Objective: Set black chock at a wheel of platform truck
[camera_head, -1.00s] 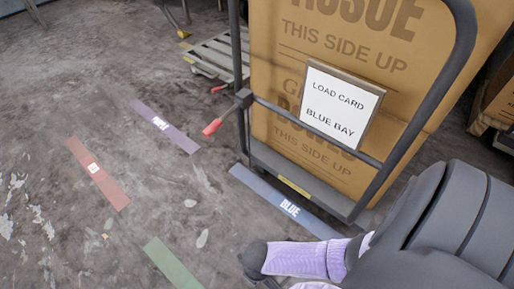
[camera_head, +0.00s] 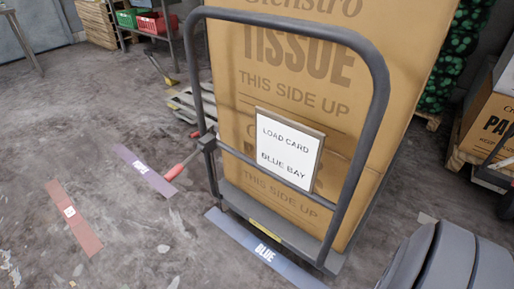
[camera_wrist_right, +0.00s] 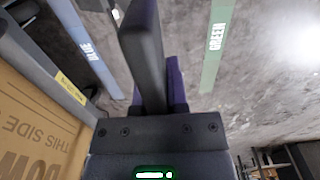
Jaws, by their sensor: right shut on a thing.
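The platform truck (camera_head: 285,232) stands by the blue floor strip, with a grey tube handle and a tall brown carton on its deck. The truck also shows at the left of the right wrist view (camera_wrist_right: 60,75), with a small dark part at its near corner that may be a wheel. In that view my right gripper (camera_wrist_right: 153,90) is shut on a dark long block, the black chock (camera_wrist_right: 145,50), held above the floor and apart from the truck. In the head view only my right arm shows, at the lower right. My left gripper is out of view.
Blue (camera_head: 262,252), purple (camera_head: 145,170) and red (camera_head: 74,218) strips mark the floor; a green strip (camera_wrist_right: 215,50) shows in the wrist view. A red-tipped lever (camera_head: 178,168) juts from the truck's left. Pallets and cartons stand right.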

